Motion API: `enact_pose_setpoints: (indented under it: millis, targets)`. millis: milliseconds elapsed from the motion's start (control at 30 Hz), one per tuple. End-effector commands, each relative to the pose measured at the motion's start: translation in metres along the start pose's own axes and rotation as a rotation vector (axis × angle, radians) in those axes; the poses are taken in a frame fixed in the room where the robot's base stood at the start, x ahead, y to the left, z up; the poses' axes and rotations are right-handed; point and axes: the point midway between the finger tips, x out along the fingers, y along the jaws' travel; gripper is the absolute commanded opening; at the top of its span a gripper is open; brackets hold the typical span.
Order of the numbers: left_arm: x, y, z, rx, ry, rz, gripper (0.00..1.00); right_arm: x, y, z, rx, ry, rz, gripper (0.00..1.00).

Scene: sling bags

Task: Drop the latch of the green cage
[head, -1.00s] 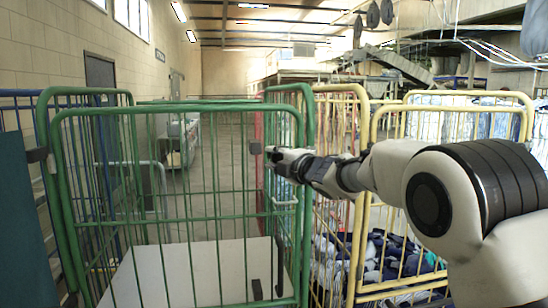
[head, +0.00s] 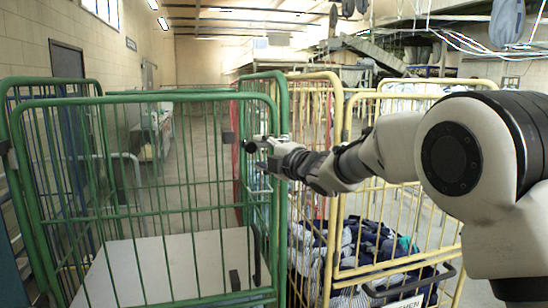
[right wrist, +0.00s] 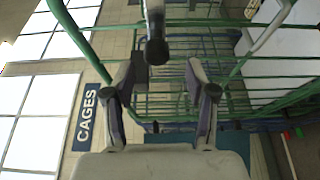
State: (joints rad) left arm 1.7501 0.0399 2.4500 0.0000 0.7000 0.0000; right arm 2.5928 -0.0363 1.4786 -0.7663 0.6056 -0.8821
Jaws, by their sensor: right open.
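The green cage (head: 150,100) stands at the left in the head view, with its barred gate towards me. A latch with a black knob (head: 250,147) is at the gate's right edge. In the right wrist view the black knob (right wrist: 157,52) hangs on a grey bar just beyond the fingertips. My right gripper (head: 272,153) is open and close to the latch at the cage's right post; it also shows in the right wrist view (right wrist: 166,78), its fingers apart, with no clear contact on the knob. My left gripper is not in view.
A yellow cage (head: 343,180) holding dark and white cloth stands close on the right, under my right arm. A white panel (head: 165,265) lies inside the green cage. A blue "CAGES" sign (right wrist: 87,117) shows in the right wrist view. The aisle behind is open.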

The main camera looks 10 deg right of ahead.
Motion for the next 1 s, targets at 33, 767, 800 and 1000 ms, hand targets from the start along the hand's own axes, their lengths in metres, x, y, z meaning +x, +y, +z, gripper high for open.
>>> enact_pose_setpoints:
  millis: [33, 767, 800, 1000]
  targets:
    - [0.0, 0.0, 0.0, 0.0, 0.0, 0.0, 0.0, -0.015, 0.001, 0.001, 0.003, -0.002, 0.001, 0.57]
    - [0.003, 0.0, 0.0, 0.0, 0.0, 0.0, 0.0, -0.052, -0.045, 0.006, 0.027, 0.0, -0.058, 0.57]
    - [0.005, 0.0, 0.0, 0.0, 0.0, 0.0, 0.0, -0.047, -0.07, 0.008, 0.042, 0.001, -0.091, 0.57]
    - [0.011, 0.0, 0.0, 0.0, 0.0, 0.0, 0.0, -0.05, -0.246, 0.006, 0.172, -0.009, -0.336, 0.57]
